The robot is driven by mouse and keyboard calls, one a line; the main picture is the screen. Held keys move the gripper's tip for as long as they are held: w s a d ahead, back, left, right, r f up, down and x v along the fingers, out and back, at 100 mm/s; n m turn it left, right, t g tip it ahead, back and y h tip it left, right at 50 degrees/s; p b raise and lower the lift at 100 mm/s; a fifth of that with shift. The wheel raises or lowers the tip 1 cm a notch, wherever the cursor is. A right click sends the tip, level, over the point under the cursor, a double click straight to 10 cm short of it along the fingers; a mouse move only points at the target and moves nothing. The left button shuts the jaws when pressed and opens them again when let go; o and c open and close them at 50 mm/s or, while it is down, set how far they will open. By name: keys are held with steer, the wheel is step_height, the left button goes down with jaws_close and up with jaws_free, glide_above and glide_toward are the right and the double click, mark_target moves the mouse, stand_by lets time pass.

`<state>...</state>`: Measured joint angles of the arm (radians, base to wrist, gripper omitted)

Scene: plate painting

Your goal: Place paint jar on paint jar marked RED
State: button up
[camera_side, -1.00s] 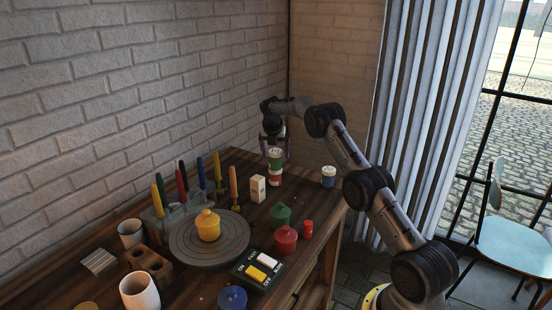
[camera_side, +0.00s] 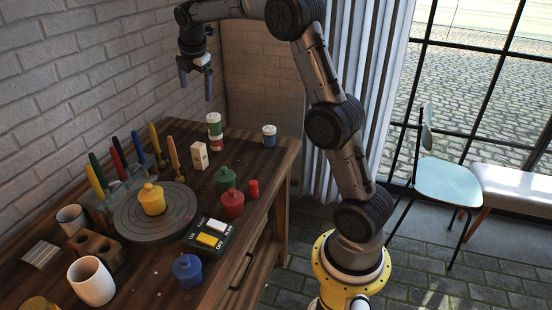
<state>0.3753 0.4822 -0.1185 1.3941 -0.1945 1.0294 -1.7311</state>
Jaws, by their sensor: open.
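A paint jar with a white lid and green band (camera_side: 214,121) stands upright on a paint jar with a red band (camera_side: 216,144), near the back of the table. The markings are too small to read. My gripper (camera_side: 196,88) is open and empty, with its fingers pointing down. It is raised above and a little left of the two stacked jars, apart from them.
A white-lidded jar with a blue band (camera_side: 269,136) stands right of the stack. A white block (camera_side: 200,156), a brush rack (camera_side: 122,190), a turntable (camera_side: 130,222) holding a yellow pot, a green pot (camera_side: 225,180) and a red pot (camera_side: 232,204) are nearer.

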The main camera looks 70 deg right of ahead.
steer(key=s+a+r+m+t+y, duration=0.15)
steer(key=s+a+m, duration=0.25)
steer(key=s+a, duration=0.4)
steer(key=s+a+r+m, duration=0.3)
steer(key=s+a+m, duration=0.1)
steer(key=s+a, duration=0.35)
steer(key=s+a+f+m+y, duration=0.1)
steer(key=s+a+f+m, duration=0.2)
steer(key=s, duration=0.5)
steer(key=s+a+f+m+y, duration=0.1)
steer(key=s+a+f+m, duration=0.3)
steer(key=s, duration=0.5)
steer(key=shift+s+a+m+t, duration=0.3)
steer(key=shift+a+m+t, duration=0.15)
steer(key=shift+m, duration=0.25)
steer(key=shift+o, duration=0.3)
